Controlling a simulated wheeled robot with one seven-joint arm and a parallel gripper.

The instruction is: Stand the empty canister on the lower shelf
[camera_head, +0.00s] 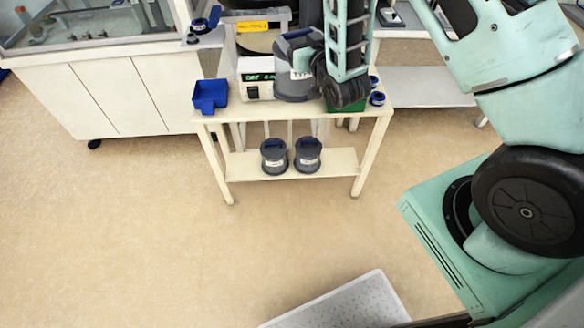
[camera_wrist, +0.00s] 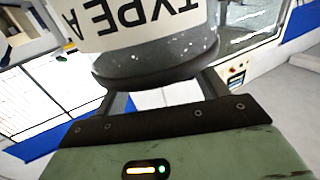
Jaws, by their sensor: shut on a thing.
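A dark grey canister (camera_head: 293,82) with a blue rim and a white TYPE label is above or at the small table's top, in the middle of the head view. My gripper is shut on it, and the wrist view shows the fingers (camera_wrist: 163,92) on either side of the canister (camera_wrist: 155,62), whose label reads TYPE A. Its inside is hidden, and I cannot tell whether its base touches anything. The lower shelf (camera_head: 240,167) is under the table top. Two grey canisters with blue rims, one left (camera_head: 274,156) and one right (camera_head: 308,155), stand upright on it.
On the table top (camera_head: 212,115) are a blue bin (camera_head: 210,96), a controller with green digits (camera_head: 258,81), and a green container (camera_head: 346,111) partly behind my arm. The lower shelf has bare room at both ends. The floor (camera_head: 270,240) in front is clear.

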